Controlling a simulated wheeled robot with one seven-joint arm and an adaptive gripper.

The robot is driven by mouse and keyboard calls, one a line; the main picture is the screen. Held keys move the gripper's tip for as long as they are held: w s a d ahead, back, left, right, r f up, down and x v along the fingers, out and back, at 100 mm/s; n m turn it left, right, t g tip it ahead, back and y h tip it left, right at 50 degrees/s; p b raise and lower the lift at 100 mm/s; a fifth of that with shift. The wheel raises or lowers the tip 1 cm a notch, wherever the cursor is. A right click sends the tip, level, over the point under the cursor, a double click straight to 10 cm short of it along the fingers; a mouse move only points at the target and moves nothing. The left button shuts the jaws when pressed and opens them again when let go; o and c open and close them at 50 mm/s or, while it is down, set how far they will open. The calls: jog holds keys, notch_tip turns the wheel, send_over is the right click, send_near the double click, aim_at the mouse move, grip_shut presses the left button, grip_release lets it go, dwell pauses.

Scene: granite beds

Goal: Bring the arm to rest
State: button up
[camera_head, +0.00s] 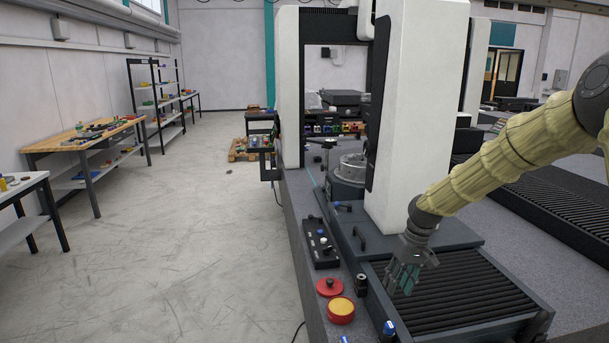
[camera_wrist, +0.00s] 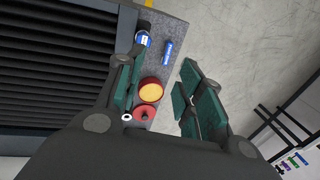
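My gripper (camera_head: 404,276) hangs at the end of my arm, fingers pointing down, above the dark ribbed bellows cover (camera_head: 455,290) of the granite bed. In the wrist view my gripper (camera_wrist: 160,95) shows its two green-padded fingers spread apart with nothing between them that they touch. A red and yellow round piece (camera_wrist: 151,91) and a red disc with a dark knob (camera_wrist: 145,112) show farther off through the gap. The arm is bent down from the right side in its pale yellow sleeve.
On the granite edge stand a yellow-topped red piece (camera_head: 341,310), a red disc (camera_head: 329,287), a black control box (camera_head: 321,243) and blue-capped bottles (camera_head: 388,329). A white machine column (camera_head: 415,120) rises behind my gripper. The floor (camera_head: 190,230) at left is clear; a wooden workbench (camera_head: 85,140) stands beyond.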

jog(key=s+a+f+m, duration=0.1)
jog(key=s+a+f, duration=0.2)
jog(key=s+f, duration=0.8)
jog(key=s+a+f, duration=0.2)
jog(key=s+f, duration=0.5)
jog(key=f, duration=0.9)
jog(key=s+f+h, duration=0.1)
jog(key=s+f, duration=0.3)
jog(key=s, duration=1.1)
jog(key=s+d+f+m+h, duration=0.1)
jog(key=s+f, duration=0.3)
jog(key=s, duration=1.1)
jog(key=shift+d+b, duration=0.3)
jog(key=shift+b, duration=0.15)
jog(key=shift+f, duration=0.1)
